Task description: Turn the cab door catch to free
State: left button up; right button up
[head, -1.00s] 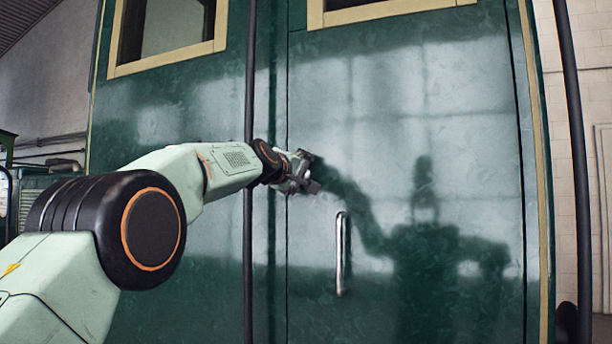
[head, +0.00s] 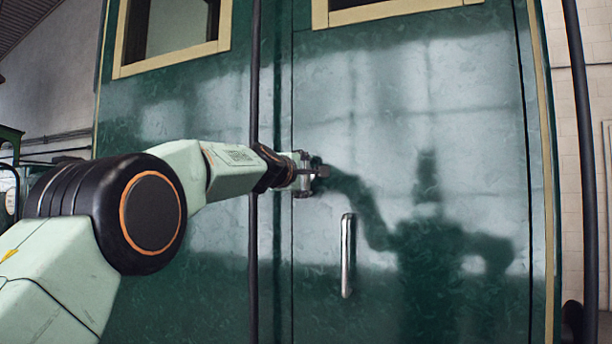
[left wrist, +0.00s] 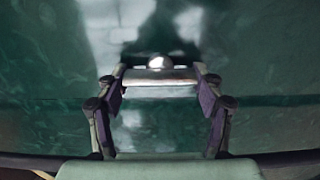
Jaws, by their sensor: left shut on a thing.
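The green cab door (head: 420,110) stands in front of me, its edge close to the door seam. My left gripper (head: 318,173) is at the door's left edge, above the handle. In the left wrist view my left gripper (left wrist: 160,90) has its two fingers on either side of the cab door catch (left wrist: 160,76), a pale metal bar with a round shiny boss behind it. The gripper is shut on this catch. In the head view the catch is mostly hidden by the fingers. My right gripper is not in view.
A vertical metal door handle (head: 346,255) is below and right of my left gripper. A dark upright rail (head: 253,80) stands left of the door, with another dark pole (head: 582,150) at the far right. My shadow falls on the door.

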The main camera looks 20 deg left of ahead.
pick_arm(q)
jog(key=shift+a+r, duration=0.2)
jog(key=o, duration=1.7)
jog(key=shift+s+a+f, duration=0.1)
jog(key=shift+s+a, duration=0.05)
jog(key=shift+s, duration=0.05)
jog(key=shift+w+d, duration=0.1)
jog(key=shift+d, duration=0.2)
jog(key=shift+f, duration=0.1)
jog(key=m+b, duration=0.1)
jog(key=m, duration=0.3)
jog(key=shift+a, duration=0.1)
jog(key=shift+m, duration=0.3)
